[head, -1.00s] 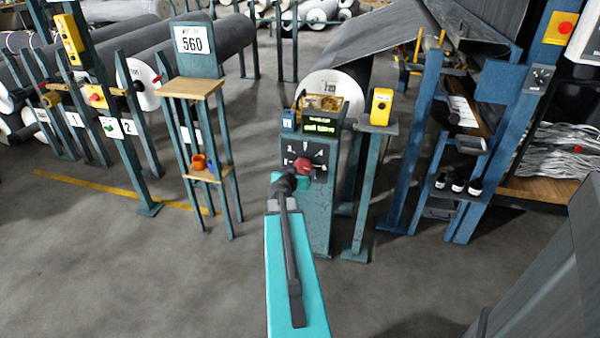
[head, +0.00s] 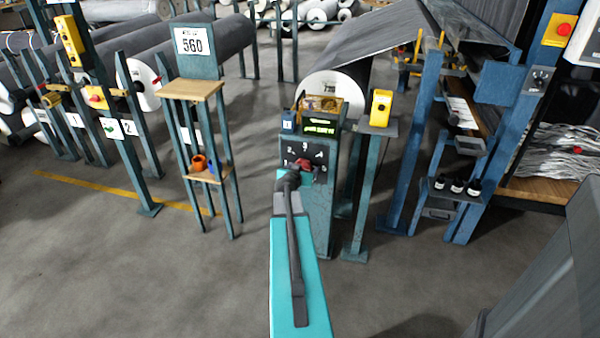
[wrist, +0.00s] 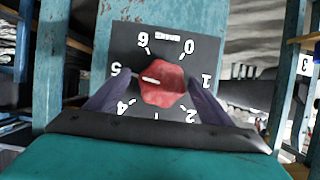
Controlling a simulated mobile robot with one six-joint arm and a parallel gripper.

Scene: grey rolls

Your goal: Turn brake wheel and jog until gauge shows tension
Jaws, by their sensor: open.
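The red brake wheel (head: 304,165) is a faceted knob on a dark numbered plate, on the front of a teal control post (head: 318,225). In the wrist view the wheel (wrist: 163,84) fills the middle, with the dial digits upside down. Its white mark points left, toward the 5. My gripper (wrist: 162,94) is open, one finger on each side of the wheel; I cannot tell whether they touch it. In the head view my gripper (head: 293,178) partly covers the plate's left side. A small screen with green text (head: 321,129) sits above the plate; its words are too small to read.
A yellow button box (head: 381,106) stands on a post just right of the control post. A stand with a 560 sign (head: 194,40) is to the left. Blue frame posts (head: 413,140) rise at right. The grey floor in front is mostly clear.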

